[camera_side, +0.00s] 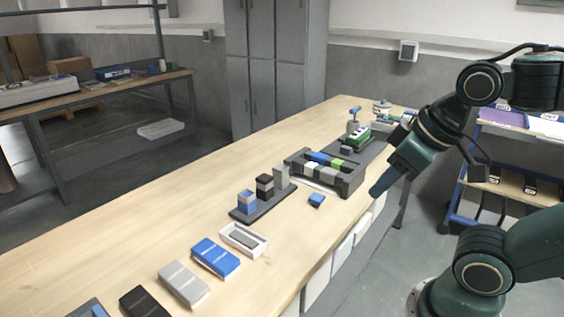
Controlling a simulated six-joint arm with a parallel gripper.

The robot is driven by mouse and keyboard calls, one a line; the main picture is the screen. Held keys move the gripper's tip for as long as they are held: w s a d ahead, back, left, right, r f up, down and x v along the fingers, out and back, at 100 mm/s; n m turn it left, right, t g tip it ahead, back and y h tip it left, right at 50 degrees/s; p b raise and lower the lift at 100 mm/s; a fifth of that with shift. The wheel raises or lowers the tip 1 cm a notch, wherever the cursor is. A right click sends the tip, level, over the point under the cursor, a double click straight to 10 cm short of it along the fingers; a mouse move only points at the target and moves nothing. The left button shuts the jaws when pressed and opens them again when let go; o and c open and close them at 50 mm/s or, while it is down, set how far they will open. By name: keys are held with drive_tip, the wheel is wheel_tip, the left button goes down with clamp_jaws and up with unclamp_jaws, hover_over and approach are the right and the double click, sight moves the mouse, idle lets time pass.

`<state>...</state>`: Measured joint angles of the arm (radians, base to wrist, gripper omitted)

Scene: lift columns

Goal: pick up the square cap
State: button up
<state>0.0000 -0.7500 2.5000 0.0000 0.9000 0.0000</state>
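A small blue square piece (316,200), which looks like the square cap, lies alone on the wooden table (130,235) near its front edge. My gripper (379,189) hangs up and to the right of it, apart from it, pointing down and left over the table's front edge. The fingers are too small and dark to tell open from shut.
Left of the blue piece, a dark base (274,203) carries upright columns. Behind it stands a dark grey tray (346,184) of coloured blocks. A white open box (243,239) and a blue box (215,257) lie nearer the camera. The back left of the table is clear.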

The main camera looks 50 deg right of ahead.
drive_tip(key=o, duration=0.6)
drive_tip(key=w+d+n+g, duration=0.2)
drive_tip(key=w+d+n, duration=0.25)
drive_tip(key=w, duration=0.35)
drive_tip(key=w+d+n+g, duration=0.1)
drive_tip(key=w+d+n, duration=0.3)
drive_tip(key=w+n, duration=0.3)
drive_tip(key=w+d+f+n+g, duration=0.1)
drive_tip(key=w+d+f+n, duration=0.1)
drive_tip(key=w+d+f, duration=0.1)
drive_tip(key=w+d+f+n+g+y, duration=0.1)
drive_tip(key=w+d+f+n, duration=0.2)
drive_tip(key=d, duration=0.3)
drive_tip(key=w+d+f+n, duration=0.2)
drive_tip(key=w+d+f, duration=0.2)
drive_tip(key=d, duration=0.1)
drive_tip(key=shift+d+f+n+g+y, duration=0.2)
drive_tip(key=shift+f+n+g+y, duration=0.05)
drive_tip(key=shift+g+y, duration=0.15)
